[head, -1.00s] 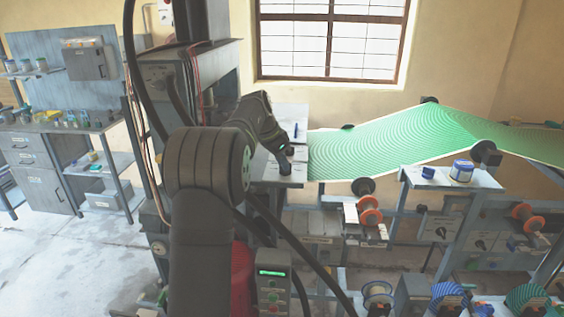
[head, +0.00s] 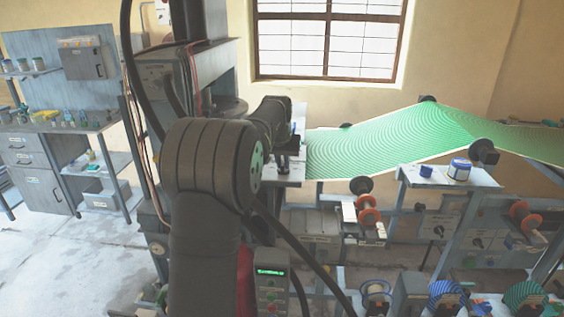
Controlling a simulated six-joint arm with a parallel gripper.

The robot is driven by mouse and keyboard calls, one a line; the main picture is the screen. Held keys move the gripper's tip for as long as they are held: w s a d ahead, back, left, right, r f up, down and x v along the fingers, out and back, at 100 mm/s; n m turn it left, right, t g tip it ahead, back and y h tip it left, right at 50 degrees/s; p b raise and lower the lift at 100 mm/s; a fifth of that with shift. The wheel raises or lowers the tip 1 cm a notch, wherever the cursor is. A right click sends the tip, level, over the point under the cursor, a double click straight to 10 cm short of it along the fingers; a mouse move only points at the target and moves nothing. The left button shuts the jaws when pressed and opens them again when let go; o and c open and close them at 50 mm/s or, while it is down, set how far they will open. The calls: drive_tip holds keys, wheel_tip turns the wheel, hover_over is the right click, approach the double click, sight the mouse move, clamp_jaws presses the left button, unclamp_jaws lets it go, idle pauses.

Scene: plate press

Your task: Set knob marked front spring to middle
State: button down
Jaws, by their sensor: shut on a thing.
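My gripper (head: 283,164) is small and dark in the head view, low over the grey ledge (head: 291,182) at the left end of the green sheet. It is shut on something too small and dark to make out. My arm hides part of this spot. Dark knobs show on the grey panels at the right, one on the middle panel (head: 438,231) and one farther right (head: 477,243). Their labels are too small to read, so I cannot tell which knob is marked front spring or where its pointer stands.
The green sheet (head: 400,137) runs right over rollers. A blue and white tin (head: 459,170) stands on a small shelf. Orange spools (head: 368,217) hang below. The press (head: 228,80) stands behind my arm. A control box with a green display (head: 271,272) is in front.

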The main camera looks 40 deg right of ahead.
drive_tip(key=shift+n, duration=0.6)
drive_tip(key=c, duration=1.5)
unclamp_jaws()
drive_tip(key=shift+o, duration=0.2)
drive_tip(key=v, duration=1.7)
drive_tip(key=shift+s+d+r, duration=0.15)
drive_tip(key=shift+s+r, duration=0.05)
drive_tip(key=shift+s, duration=0.2)
drive_tip(key=x, duration=1.7)
drive_tip(key=shift+w+f, duration=0.2)
drive_tip(key=shift+w, duration=0.15)
